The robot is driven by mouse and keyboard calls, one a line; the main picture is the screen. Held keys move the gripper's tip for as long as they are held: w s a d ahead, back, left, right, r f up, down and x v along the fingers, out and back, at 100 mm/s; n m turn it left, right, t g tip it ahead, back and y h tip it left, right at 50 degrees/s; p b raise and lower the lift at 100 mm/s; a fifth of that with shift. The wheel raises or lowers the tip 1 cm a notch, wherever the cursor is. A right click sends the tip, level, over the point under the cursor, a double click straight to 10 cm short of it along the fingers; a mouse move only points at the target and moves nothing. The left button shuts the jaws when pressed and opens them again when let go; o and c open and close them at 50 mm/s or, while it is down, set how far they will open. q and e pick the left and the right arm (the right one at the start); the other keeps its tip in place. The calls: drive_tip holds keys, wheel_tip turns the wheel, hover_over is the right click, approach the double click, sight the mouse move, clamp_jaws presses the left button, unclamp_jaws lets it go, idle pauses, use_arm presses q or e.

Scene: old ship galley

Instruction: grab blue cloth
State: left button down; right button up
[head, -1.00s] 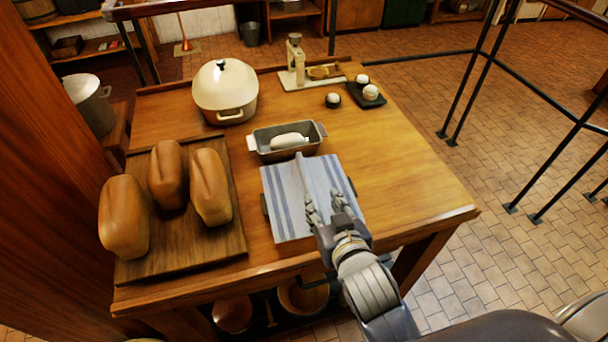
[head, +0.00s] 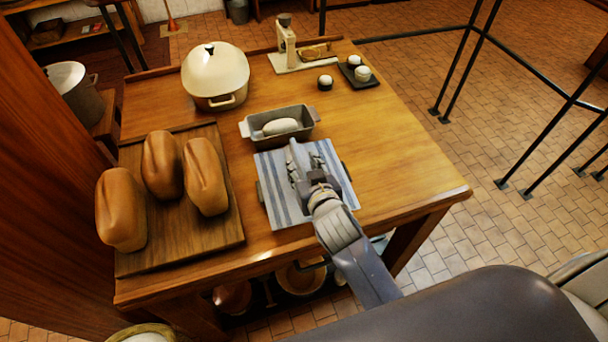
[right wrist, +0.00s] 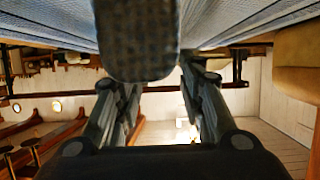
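The blue cloth (head: 283,200) is pale blue with darker stripes. It lies flat near the table's front edge, over something whose dark ends stick out at its left and right sides. My right gripper (head: 306,162) is over the cloth's upper right part and hides some of it. In the right wrist view the cloth (right wrist: 45,22) fills the top edge, close to the fingers. The right gripper's fingers (right wrist: 155,95) stand apart with nothing seen between them; contact with the cloth cannot be told. My left gripper is not in view.
A loaf pan (head: 306,118) with pale dough stands just behind the cloth. A board (head: 180,245) with 3 loaves is at left. A cream pot (head: 215,75), a scale-like device (head: 287,50) and a dark tray (head: 350,82) stand farther back. The table's right side is clear.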

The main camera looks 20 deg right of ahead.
drive_tip(key=shift+x, duration=1.2)
drive_tip(key=shift+s, duration=0.1)
clamp_jaws()
drive_tip(key=shift+r, duration=0.15)
